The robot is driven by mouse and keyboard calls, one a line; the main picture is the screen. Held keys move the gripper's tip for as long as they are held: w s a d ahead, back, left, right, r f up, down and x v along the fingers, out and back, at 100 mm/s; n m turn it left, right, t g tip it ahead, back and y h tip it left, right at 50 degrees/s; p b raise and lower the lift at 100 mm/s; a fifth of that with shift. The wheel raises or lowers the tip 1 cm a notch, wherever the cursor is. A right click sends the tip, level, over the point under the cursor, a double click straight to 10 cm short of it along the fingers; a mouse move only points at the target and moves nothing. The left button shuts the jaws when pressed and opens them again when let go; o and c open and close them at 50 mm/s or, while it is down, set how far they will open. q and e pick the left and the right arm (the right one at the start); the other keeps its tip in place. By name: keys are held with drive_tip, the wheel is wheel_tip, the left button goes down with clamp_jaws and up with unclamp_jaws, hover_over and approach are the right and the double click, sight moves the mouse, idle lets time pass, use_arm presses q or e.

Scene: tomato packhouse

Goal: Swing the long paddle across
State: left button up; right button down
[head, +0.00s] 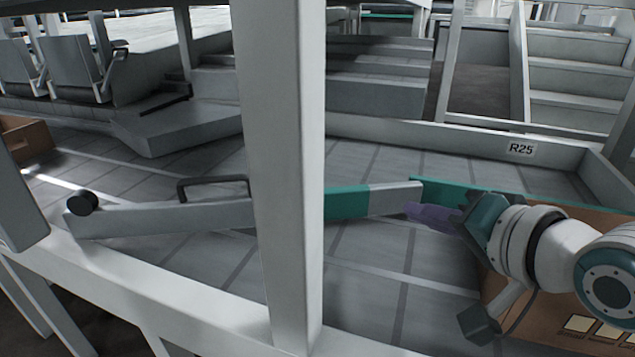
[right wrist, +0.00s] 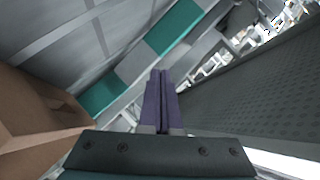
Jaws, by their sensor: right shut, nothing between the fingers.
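The long paddle (head: 345,202) is a grey bar with teal bands. The paddle also crosses the upper left of the right wrist view (right wrist: 174,27). My right gripper (head: 411,211) has purple fingers, shut and empty, close beside the paddle's right part. I cannot tell whether they touch it. The fingers also show in the right wrist view (right wrist: 161,82). My left gripper is not in view.
The white post (head: 281,150) stands in the foreground. A cardboard box (head: 600,235) is at the right under my arm. A label R25 (head: 521,149) marks the far rail. Another brown box (head: 27,140) is at the left edge. The grey deck between is clear.

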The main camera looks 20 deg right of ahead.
drive_tip(key=s+d+f+m+h+b, duration=0.2)
drive_tip(key=s+d+m+h, duration=0.15)
drive_tip(key=m, duration=0.65)
drive_tip(key=b, duration=0.7)
approach(403, 191)
drive_tip(key=shift+t, duration=0.4)
drive_tip(key=x, duration=0.3)
drive_tip(key=f+x, duration=0.1)
drive_tip(key=x, duration=0.1)
drive_tip(key=shift+w+f, duration=0.1)
drive_tip(key=shift+w, duration=0.1)
drive_tip(key=shift+w+d+b, duration=0.1)
drive_tip(key=shift+w+b, duration=0.15)
drive_tip(key=shift+b, duration=0.05)
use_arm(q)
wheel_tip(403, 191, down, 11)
use_arm(e)
drive_tip(key=shift+w, duration=0.15)
